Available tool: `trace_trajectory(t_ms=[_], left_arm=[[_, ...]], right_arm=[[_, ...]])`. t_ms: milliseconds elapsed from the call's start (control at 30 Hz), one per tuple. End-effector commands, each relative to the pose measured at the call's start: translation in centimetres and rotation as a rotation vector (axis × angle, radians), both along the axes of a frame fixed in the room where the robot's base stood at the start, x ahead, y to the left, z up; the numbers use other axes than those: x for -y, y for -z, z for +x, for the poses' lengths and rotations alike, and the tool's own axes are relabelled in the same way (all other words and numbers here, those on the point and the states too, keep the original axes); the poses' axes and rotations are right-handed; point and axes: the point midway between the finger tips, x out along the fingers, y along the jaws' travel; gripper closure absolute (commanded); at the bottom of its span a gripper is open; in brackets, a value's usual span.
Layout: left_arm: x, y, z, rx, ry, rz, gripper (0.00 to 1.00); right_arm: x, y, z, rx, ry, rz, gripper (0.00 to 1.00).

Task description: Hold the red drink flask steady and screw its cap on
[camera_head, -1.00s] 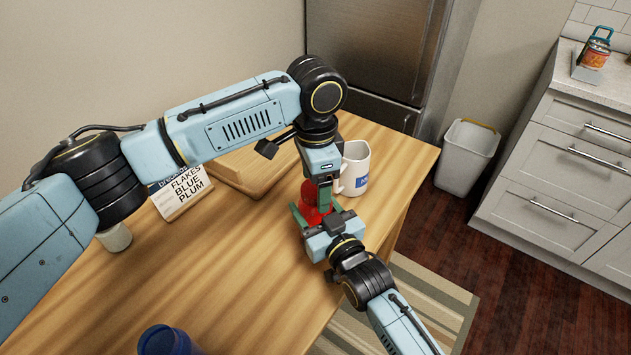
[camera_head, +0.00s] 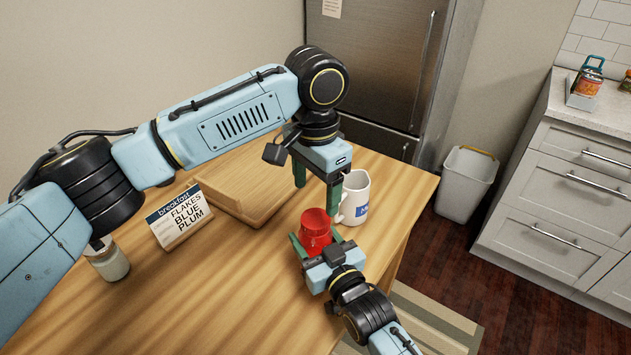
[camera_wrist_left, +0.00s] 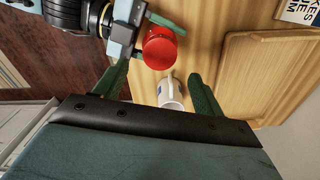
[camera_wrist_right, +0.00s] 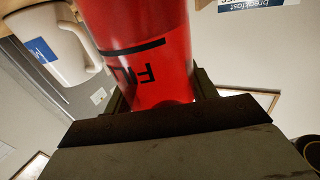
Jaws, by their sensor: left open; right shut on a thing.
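The red drink flask (camera_head: 318,242) stands upright near the table's right side. Its printed body (camera_wrist_right: 150,65) fills the middle of the right wrist view. A red cap (camera_head: 316,217) sits on its top, and its round top (camera_wrist_left: 160,48) shows in the left wrist view. I cannot tell how tight it is. My right gripper (camera_wrist_right: 163,92) is shut around the flask's body, coming from the near side. My left gripper (camera_head: 317,190) is open and empty, above and behind the cap, apart from it. Its two green fingers (camera_wrist_left: 158,82) are spread wide in the left wrist view.
A white mug (camera_head: 355,197) stands close behind and right of the flask. A wooden tray (camera_head: 240,190) and a breakfast card (camera_head: 182,217) are at the back left, with a small jar (camera_head: 108,262) nearby. The front of the table (camera_head: 210,300) is clear.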

Motion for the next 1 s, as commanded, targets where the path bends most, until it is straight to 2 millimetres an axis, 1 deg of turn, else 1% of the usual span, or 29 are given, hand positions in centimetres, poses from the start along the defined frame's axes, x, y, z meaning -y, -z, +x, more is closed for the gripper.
trace_trajectory(t_ms=[100,233,367,667,767,833,1000], left_arm=[[0.0,-0.8,0.0,-0.001,-0.137,0.001,0.3],[0.0,-1.3,0.0,0.0,-0.236,0.001,0.3],[0.0,-1.5,0.0,-0.001,-0.272,0.001,0.3],[0.0,-1.4,0.0,-0.001,-0.273,0.001,0.3],[0.0,-0.8,-0.1,-0.001,-0.272,0.001,0.3],[0.0,0.0,-0.1,-0.003,-0.272,0.002,0.3],[0.0,2.6,-0.1,-0.004,-0.272,0.001,0.3]], right_arm=[[0.0,0.1,0.0,-0.002,0.0,-0.001,1.0],[0.0,0.1,0.0,-0.001,0.0,0.0,1.0],[0.0,0.1,0.0,-0.001,0.0,0.0,1.0],[0.0,0.1,0.0,-0.001,0.0,0.0,1.0],[0.0,0.1,0.0,-0.001,0.0,0.0,1.0],[0.0,0.1,0.0,-0.001,0.0,0.0,1.0],[0.0,0.1,0.0,-0.001,0.0,0.0,1.0]])
